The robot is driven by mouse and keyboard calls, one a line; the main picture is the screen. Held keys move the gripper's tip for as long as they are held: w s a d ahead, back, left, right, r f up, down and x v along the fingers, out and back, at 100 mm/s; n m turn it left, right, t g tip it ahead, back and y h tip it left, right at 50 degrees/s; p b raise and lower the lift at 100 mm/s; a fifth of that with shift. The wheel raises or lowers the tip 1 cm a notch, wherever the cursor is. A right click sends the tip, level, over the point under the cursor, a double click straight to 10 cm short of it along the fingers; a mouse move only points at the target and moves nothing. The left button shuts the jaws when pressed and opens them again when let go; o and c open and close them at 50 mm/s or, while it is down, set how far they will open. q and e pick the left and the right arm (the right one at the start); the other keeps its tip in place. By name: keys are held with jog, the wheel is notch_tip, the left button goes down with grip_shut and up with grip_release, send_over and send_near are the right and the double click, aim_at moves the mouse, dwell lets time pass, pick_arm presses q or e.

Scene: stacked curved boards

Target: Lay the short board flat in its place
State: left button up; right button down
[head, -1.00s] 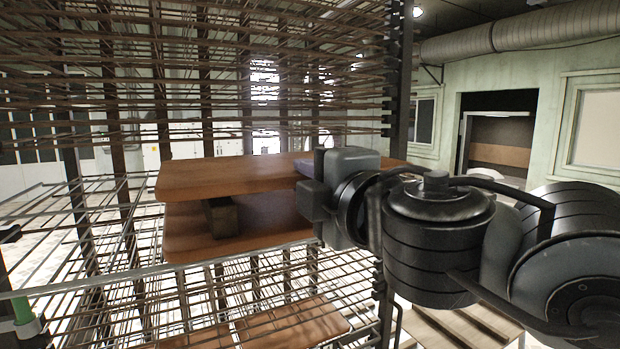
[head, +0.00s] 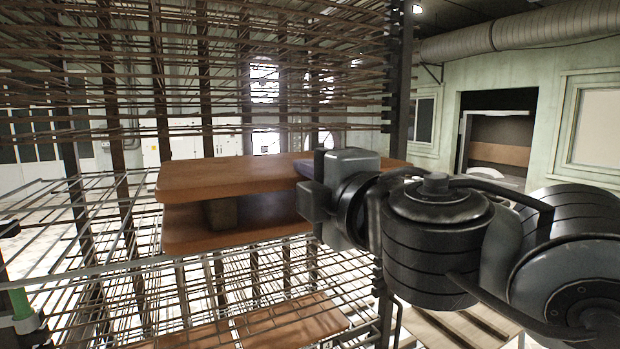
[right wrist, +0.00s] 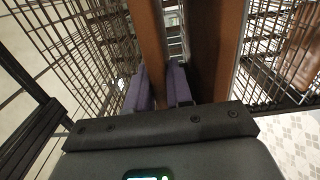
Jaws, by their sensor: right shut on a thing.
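A flat brown board (head: 215,178) with rounded corners is held level by my right gripper (head: 318,165). Its purple fingers close on the board's edge in the right wrist view (right wrist: 160,90), where the held board (right wrist: 150,40) runs away between them. A second brown board (head: 185,240) lies below on the rack, with a gap between the two. A small dark block (head: 221,213) stands on the lower board under the held one; I cannot tell whether it touches the held board. My right wrist hides the boards' right parts. My left gripper is not in view.
A rack of many thin metal rods (head: 100,270) surrounds the boards, with more rod levels above (head: 250,60). Further brown boards (head: 290,325) lie on a lower level. A dark rack post (head: 400,80) stands behind my right arm.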

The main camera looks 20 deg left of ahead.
jog(key=c, duration=1.1)
grip_release()
jog(key=shift+f, duration=0.2)
jog(key=shift+s+d, duration=0.1)
jog(key=shift+s+d+f+b, duration=0.1)
jog(key=shift+s+d+b, duration=0.1)
jog(key=shift+b, duration=0.15)
jog(key=shift+b+v, duration=0.95)
jog(key=shift+v, duration=1.65)
